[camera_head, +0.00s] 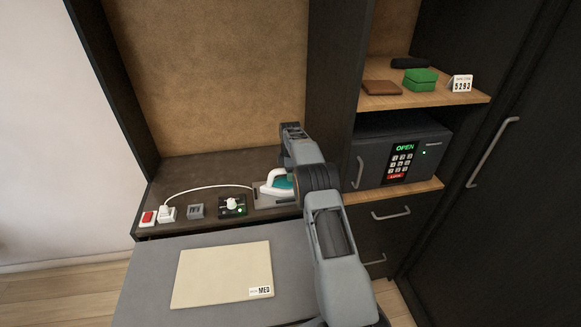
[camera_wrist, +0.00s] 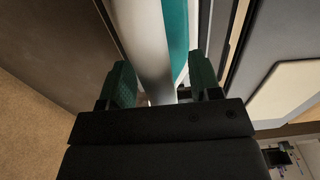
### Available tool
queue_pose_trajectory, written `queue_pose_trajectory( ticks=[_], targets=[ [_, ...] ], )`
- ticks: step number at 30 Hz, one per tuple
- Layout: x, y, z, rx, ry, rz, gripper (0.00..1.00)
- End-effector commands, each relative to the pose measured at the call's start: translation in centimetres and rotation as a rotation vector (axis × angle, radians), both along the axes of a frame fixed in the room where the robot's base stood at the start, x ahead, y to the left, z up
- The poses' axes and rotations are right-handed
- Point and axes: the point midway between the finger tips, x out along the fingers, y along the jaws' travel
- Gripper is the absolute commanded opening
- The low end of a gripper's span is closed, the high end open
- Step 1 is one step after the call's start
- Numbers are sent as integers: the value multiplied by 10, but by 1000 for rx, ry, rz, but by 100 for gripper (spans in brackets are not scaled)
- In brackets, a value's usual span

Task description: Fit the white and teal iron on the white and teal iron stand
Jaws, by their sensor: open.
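The white and teal iron (camera_head: 269,187) is on the dark counter, left of my arm in the head view; part of it is hidden behind the arm. A pale, flat plate that looks like the iron stand (camera_head: 268,202) shows under or beside its front edge. I cannot tell how the iron sits on it. In the wrist view, my gripper (camera_wrist: 163,82) is open, with its two green-tipped fingers on either side of a white and teal part of the iron (camera_wrist: 150,40). I cannot tell whether either finger touches it. The head view hides my fingers.
A white cord runs left from the iron to a plug (camera_head: 167,213). A safe (camera_head: 402,150) stands right. A cream folder (camera_head: 222,274) lies on the grey board in front.

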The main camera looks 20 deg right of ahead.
Motion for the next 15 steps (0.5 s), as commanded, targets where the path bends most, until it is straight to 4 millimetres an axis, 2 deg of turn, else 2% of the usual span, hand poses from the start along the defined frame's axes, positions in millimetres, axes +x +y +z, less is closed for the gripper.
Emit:
queue_pose_trajectory(
  ticks=[5, 15],
  targets=[
    [1, 0, 19, -2, -8, 0, 58],
    [1, 0, 91, -2, -10, 0, 58]
  ],
)
